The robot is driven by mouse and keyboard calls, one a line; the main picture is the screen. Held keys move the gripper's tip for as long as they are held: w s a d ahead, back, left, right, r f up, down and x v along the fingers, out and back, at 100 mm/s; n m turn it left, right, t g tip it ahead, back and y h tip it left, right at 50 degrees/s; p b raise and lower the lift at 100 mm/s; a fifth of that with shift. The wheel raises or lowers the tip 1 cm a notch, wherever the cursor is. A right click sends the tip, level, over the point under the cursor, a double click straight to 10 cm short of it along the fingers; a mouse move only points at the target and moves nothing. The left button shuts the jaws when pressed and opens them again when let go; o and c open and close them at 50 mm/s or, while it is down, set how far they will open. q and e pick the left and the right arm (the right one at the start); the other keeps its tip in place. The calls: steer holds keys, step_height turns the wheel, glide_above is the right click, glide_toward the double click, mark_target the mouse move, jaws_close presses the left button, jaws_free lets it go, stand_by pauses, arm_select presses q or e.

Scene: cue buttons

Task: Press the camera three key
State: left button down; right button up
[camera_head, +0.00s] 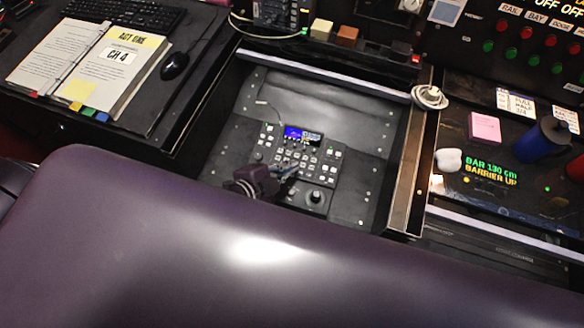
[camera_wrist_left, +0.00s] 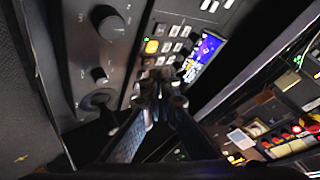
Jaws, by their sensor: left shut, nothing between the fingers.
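The control panel (camera_head: 262,157) with small pale keys, a blue-lit display (camera_head: 293,133) and a dark knob (camera_head: 316,197) sits in a recessed black bay. My left gripper (camera_head: 290,172) is shut and empty, over the lower left part of the panel. In the left wrist view the fingertips (camera_wrist_left: 160,84) are close together in front of the keys, just below a yellow-lit key (camera_wrist_left: 151,46) and several white keys (camera_wrist_left: 174,46). The display (camera_wrist_left: 203,58) is to their right. Key labels are too small to read, so I cannot tell which is camera three. Contact is not clear. My right gripper is not in view.
An open binder (camera_head: 110,70) and a mouse (camera_head: 174,66) lie on the left desk. A coiled white cable (camera_head: 429,97) rests on the bay's right edge. A blue mug (camera_head: 541,140) and pink notes (camera_head: 485,127) stand right. My large arm link covers the foreground.

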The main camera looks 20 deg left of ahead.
arm_select(q)
steer(key=shift+f, duration=0.1)
stand_by(0.4)
steer(key=shift+w+f, duration=0.1)
steer(key=shift+f, duration=0.25)
steer(key=shift+f, duration=0.35)
stand_by(0.5)
steer(key=shift+r, duration=0.1)
steer(key=shift+r+p, duration=0.7)
steer(key=shift+p, duration=0.15)
steer(key=r+p, duration=0.3)
steer(key=s+r+p, duration=0.1)
steer(key=r+p, duration=0.1)
stand_by(0.3)
